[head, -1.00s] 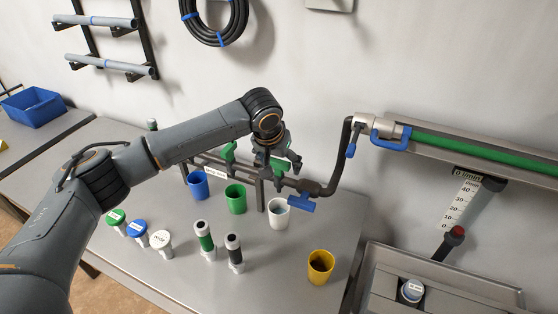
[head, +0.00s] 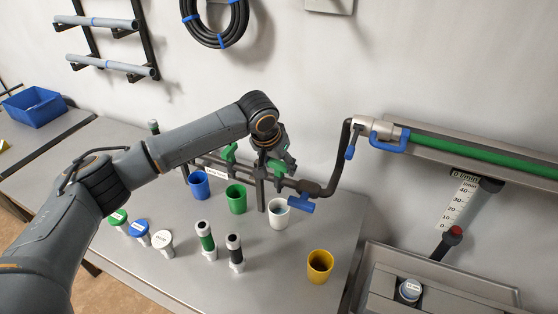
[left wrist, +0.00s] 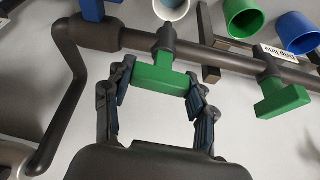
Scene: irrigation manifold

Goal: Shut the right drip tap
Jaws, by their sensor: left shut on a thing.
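The right drip tap has a green bar handle (left wrist: 160,78), hanging off the dark drip line pipe (left wrist: 215,56) in the left wrist view. My left gripper (left wrist: 158,82) is shut on this handle, one finger at each end. The handle lies roughly along the pipe, slightly tilted. In the head view my left gripper (head: 272,168) partly hides the tap, and a piece of green handle (head: 280,166) shows beside it. The other drip tap has a green handle (left wrist: 282,98), free and at an angle to the pipe; it also shows in the head view (head: 229,153). My right gripper is out of view.
A blue-handled valve (head: 301,205) sits on the pipe just right of the gripper. Blue (head: 199,185), green (head: 236,198) and white (head: 278,212) cups stand below the pipe. A yellow cup (head: 320,267) and several capped pieces stand on the bench in front.

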